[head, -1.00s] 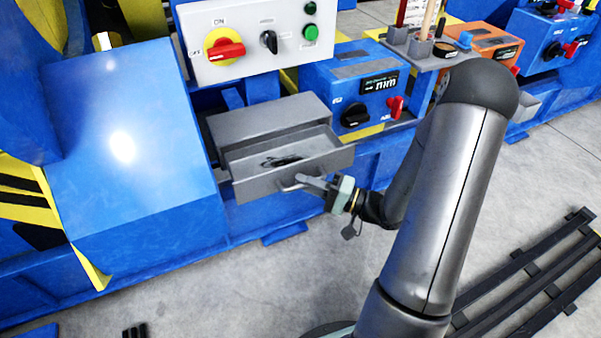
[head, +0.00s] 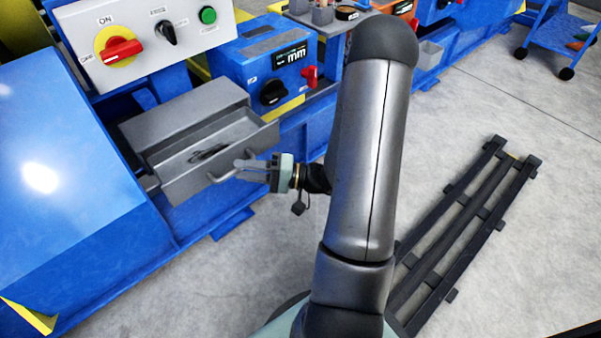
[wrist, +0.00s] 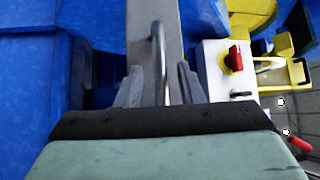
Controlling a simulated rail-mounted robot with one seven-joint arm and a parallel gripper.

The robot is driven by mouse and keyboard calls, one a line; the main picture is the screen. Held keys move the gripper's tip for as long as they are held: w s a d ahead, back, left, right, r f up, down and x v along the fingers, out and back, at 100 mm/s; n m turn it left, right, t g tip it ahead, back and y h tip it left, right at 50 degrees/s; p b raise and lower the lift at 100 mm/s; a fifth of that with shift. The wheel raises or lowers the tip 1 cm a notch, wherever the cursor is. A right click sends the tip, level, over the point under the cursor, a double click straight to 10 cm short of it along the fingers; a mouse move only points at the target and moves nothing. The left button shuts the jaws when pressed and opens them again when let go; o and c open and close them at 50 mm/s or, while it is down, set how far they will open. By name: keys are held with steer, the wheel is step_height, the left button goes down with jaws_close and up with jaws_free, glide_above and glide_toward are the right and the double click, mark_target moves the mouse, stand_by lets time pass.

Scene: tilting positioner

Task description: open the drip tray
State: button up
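The drip tray (head: 222,165) is a grey drawer pulled out of its grey housing (head: 185,112) on the blue machine. Dark scraps lie inside it. Its bar handle (head: 222,178) is on the front face and also shows in the wrist view (wrist: 160,55). My gripper (head: 244,170) is at the handle. In the wrist view its two fingers (wrist: 158,88) stand apart, one each side of the handle bar, with visible gaps. The gripper is open and holds nothing. The wrist view shows the tray front as a grey strip (wrist: 141,35).
A white panel (head: 150,45) with a red switch stands above the tray. A blue box (head: 265,65) with a black knob and red lever is to its right. A dark slatted frame (head: 460,230) lies on the floor at right. The floor in front of the tray is clear.

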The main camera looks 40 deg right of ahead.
steer(key=p+v, duration=0.2)
steer(key=v, duration=1.3)
steer(key=shift+s+f+p, duration=0.15)
steer(key=shift+p, duration=0.15)
steer(key=shift+d, duration=0.1)
steer(key=s+a+r+n+g+h+p, duration=0.25)
steer(key=a+r+g+p, duration=0.55)
steer(key=r, duration=0.4)
steer(key=s+a+r+n+g+h+p, duration=0.25)
steer(key=a+r+g+p, duration=0.5)
steer(key=r+p, duration=0.45)
step_height(320, 180, up, 20)
steer(key=s+a+n+t+h+p, duration=0.1)
steer(key=t+h+p, duration=0.3)
steer(key=h+p, duration=0.6)
steer(key=s+a+p, duration=0.1)
steer(key=p, duration=0.2)
steer(key=shift+s+r+p, duration=0.25)
steer(key=shift+s+p, duration=0.05)
steer(key=shift+a, duration=0.1)
